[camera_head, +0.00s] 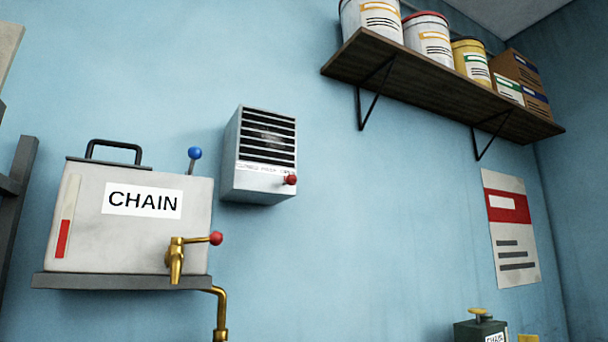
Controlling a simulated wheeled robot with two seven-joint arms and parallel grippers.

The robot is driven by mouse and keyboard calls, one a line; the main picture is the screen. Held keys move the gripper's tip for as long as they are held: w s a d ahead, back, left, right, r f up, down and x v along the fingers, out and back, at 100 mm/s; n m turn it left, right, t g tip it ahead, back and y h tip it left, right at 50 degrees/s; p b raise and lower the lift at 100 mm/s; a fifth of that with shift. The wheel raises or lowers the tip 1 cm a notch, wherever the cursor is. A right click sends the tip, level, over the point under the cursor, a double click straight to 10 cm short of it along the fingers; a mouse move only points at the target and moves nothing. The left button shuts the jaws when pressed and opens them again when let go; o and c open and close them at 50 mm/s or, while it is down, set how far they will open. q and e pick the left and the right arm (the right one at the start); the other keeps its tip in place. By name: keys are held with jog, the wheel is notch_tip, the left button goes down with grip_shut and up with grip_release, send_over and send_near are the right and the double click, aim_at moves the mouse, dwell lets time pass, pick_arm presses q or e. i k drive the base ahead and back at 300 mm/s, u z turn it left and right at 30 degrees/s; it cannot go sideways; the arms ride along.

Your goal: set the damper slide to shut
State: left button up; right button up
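The damper is a pale grey wall box (262,160) with dark horizontal louvre slots, to the right of the oil tank. A small red slide knob (290,180) sits at the right end of its lower front edge. A strip of small lettering runs along that edge to the left of the knob, too blurred to read surely. Dark gaps show between the slats. Neither of my grippers is in view.
A grey tank (140,238) labelled CHAIN stands on a bracket shelf (121,282), with a blue-knobbed lever (194,158) and a brass tap (178,258). A wooden shelf (440,88) holds tins and boxes. A dark green can (479,330) shows low right.

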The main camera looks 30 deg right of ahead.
aim_at(291, 180)
jog(key=u, duration=0.2)
jog(key=i, duration=0.9)
jog(key=z, duration=0.85)
